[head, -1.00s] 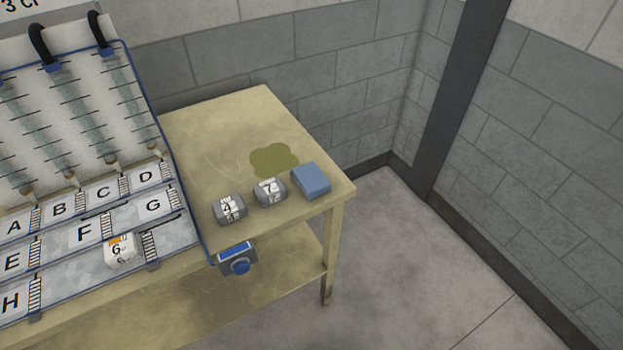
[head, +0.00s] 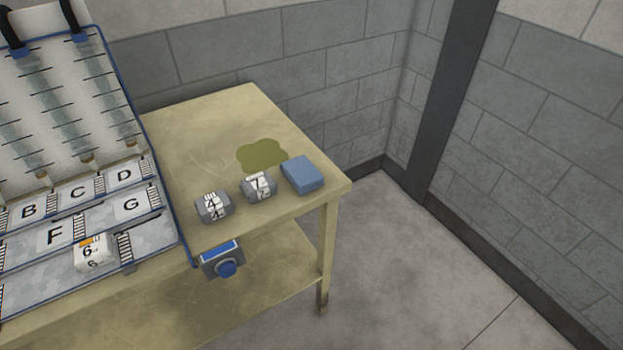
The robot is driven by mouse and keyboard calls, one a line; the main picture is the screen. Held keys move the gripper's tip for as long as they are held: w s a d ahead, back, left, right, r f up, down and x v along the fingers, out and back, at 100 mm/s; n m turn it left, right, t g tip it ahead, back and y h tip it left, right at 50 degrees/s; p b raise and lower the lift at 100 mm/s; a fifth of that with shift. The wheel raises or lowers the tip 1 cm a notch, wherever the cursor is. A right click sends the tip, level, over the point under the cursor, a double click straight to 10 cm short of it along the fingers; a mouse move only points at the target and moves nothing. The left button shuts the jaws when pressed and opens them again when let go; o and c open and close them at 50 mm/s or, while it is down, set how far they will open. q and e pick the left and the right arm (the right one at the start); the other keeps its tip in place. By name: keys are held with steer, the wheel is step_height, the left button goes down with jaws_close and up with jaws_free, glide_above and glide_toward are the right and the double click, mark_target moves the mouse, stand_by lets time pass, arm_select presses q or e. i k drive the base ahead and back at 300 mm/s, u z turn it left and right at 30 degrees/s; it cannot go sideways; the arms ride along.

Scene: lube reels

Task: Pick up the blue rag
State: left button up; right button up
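The blue rag (head: 303,175) is a folded, block-like blue pad. It lies flat on the yellow table (head: 200,135), near its right front corner. A greenish stain (head: 262,154) lies on the tabletop just behind and left of the rag. Neither of my grippers shows in the head view, so nothing is seen touching the rag.
Two grey reels marked with numbers, one (head: 258,187) beside the rag and one (head: 214,207) further left, stand near the front edge. A lettered rack (head: 75,215) holds a white reel (head: 94,253). A box with a blue button (head: 223,261) hangs at the table's front. Floor is clear at right.

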mark_target(300, 171)
steer(key=z, duration=1.6)
steer(key=k, duration=0.7)
steer(key=u, duration=0.95)
steer(key=i, duration=0.5)
